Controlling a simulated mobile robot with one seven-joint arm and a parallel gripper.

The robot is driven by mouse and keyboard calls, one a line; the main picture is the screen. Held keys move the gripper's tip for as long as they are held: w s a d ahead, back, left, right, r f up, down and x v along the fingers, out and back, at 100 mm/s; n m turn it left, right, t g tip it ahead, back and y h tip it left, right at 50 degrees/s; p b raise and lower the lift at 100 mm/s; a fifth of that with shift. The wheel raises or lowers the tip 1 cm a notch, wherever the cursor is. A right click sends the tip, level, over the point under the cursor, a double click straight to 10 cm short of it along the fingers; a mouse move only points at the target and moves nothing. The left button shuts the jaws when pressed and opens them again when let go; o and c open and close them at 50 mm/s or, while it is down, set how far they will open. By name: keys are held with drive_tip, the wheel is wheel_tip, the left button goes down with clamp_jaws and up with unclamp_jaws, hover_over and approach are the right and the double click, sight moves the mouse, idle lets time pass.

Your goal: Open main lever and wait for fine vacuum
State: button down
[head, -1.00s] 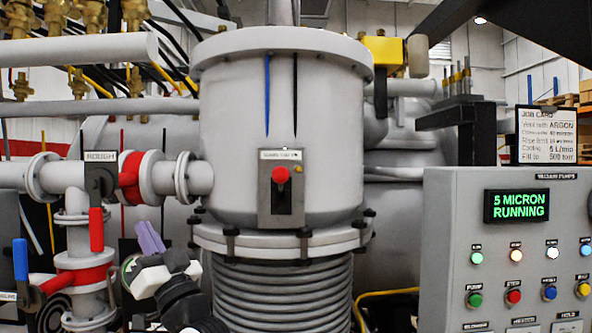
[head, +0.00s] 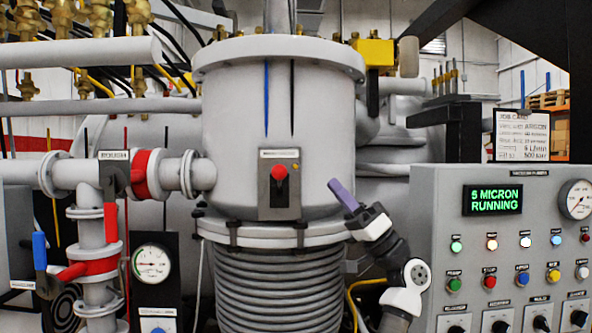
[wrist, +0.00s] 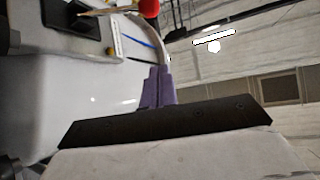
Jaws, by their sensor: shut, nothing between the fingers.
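A lever with a red knob (head: 280,172) sits on a dark plate (head: 281,200) on the front of the grey vacuum chamber (head: 230,130). The label above it is too small to read. The knob also shows at the top of the wrist view (wrist: 149,8). My gripper (head: 337,187) has purple fingers and is shut and empty. It is at the chamber's lower right, to the right of the knob and apart from it. The control panel display (head: 492,200) reads "5 MICRON RUNNING" in green.
The control panel (head: 430,240) with several coloured buttons and a dial (head: 575,199) is close to my arm's right.

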sight(279, 178)
drive_tip(key=p+x, duration=0.5)
drive_tip(key=x, duration=0.5)
drive_tip(key=a+f, duration=0.1)
drive_tip(key=a+f+p, duration=0.1)
drive_tip(key=f, duration=0.1)
drive_tip(key=shift+s+a+f, duration=0.15)
drive_tip(key=shift+s, duration=0.25)
